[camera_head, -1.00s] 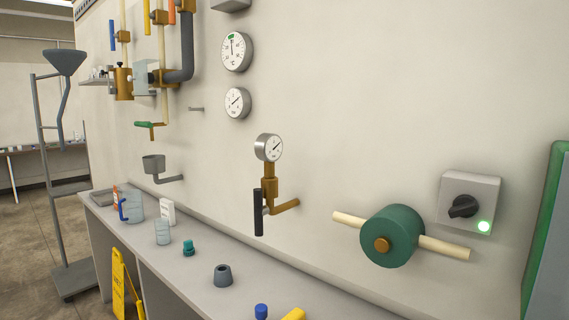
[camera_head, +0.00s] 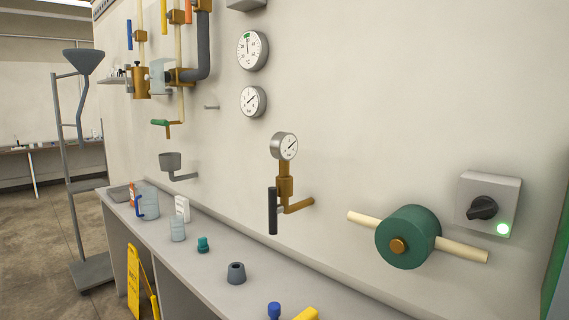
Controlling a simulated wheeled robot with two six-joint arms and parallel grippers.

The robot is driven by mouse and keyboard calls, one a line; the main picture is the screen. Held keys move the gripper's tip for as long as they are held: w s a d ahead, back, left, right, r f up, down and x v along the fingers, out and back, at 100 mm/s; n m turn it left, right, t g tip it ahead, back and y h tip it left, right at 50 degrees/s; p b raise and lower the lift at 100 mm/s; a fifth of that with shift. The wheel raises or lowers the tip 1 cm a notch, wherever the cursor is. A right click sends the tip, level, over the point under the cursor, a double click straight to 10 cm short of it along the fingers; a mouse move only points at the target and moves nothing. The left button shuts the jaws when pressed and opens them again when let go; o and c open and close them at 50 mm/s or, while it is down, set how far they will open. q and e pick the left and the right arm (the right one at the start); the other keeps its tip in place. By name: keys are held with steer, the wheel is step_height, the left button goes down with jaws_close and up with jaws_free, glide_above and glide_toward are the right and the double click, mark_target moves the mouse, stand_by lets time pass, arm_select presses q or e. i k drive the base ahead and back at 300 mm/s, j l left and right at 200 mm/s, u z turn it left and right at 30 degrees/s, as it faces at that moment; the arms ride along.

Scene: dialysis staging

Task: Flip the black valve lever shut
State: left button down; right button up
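The black valve lever (camera_head: 272,211) hangs straight down on a brass valve (camera_head: 285,187) that sticks out of the wall. A round gauge (camera_head: 285,146) sits on top of the valve. The lever's lower end is above the counter and nothing touches it. Neither of my grippers shows in the head view.
The counter (camera_head: 215,268) below holds a grey conical piece (camera_head: 236,274), a teal cap (camera_head: 203,245), a blue-capped item (camera_head: 274,310) and a jug (camera_head: 149,200). A green cylinder (camera_head: 408,237) on a pale pipe and a switch box (camera_head: 488,203) are to the right. A yellow floor sign (camera_head: 134,283) stands at left.

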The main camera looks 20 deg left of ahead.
mark_target(275, 209)
steer(key=i+j, duration=0.2)
steer(key=j, duration=0.2)
steer(key=i+j, duration=0.2)
steer(key=j, duration=0.15)
steer(key=i+j+z, duration=0.1)
steer(key=j, duration=0.25)
steer(key=i, duration=0.1)
